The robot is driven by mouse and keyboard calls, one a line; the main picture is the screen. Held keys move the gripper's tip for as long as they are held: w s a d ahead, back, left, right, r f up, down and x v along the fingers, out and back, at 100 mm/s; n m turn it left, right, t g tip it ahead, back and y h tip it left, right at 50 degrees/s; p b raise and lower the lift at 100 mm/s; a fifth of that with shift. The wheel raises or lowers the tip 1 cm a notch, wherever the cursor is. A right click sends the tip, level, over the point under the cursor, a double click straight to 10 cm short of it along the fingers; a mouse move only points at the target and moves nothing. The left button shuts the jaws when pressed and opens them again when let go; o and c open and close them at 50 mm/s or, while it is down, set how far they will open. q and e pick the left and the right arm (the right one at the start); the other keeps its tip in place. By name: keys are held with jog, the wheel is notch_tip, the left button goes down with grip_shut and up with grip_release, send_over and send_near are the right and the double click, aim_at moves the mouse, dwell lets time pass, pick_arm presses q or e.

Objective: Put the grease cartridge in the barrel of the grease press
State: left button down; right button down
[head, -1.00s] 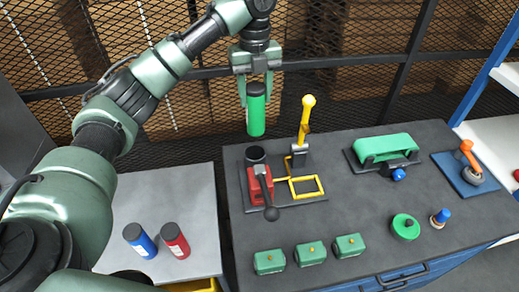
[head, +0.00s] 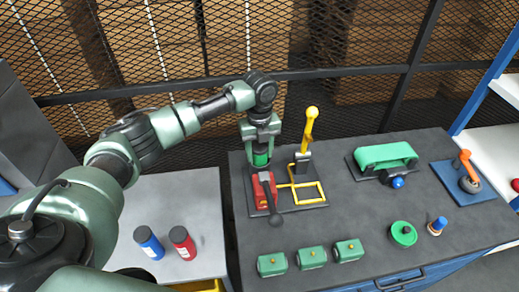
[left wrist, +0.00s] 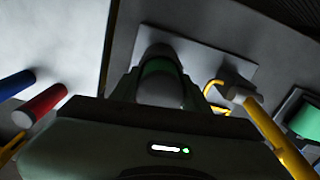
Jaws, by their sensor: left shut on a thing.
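The grease cartridge (head: 260,158) is green and held upright in my left gripper (head: 260,148). In the head view it is directly over the mouth of the red grease press (head: 261,190), and only a short green band shows between gripper and press. Its lower end is hidden, seemingly inside the barrel; how deep I cannot tell. The press has a dark lever in front and stands on a dark plate. In the left wrist view the cartridge (left wrist: 160,72) sits between the fingers. My right gripper is not in view.
A yellow upright lever (head: 309,128) and yellow frame (head: 307,192) stand right of the press. Several green blocks (head: 312,258) line the bench front. A green-topped device (head: 386,156) stands farther right.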

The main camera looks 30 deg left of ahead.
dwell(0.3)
pick_arm(q)
jog(key=c, duration=0.9)
grip_release()
jog(key=shift+f, duration=0.15)
jog(key=shift+c, duration=0.2)
jog(key=shift+o, duration=1.2)
jog(key=shift+r, duration=0.25)
jog(key=shift+r+b, duration=0.3)
notch_tip(320, 180, up, 11)
jog(key=b, duration=0.3)
jog(key=shift+r, duration=0.1)
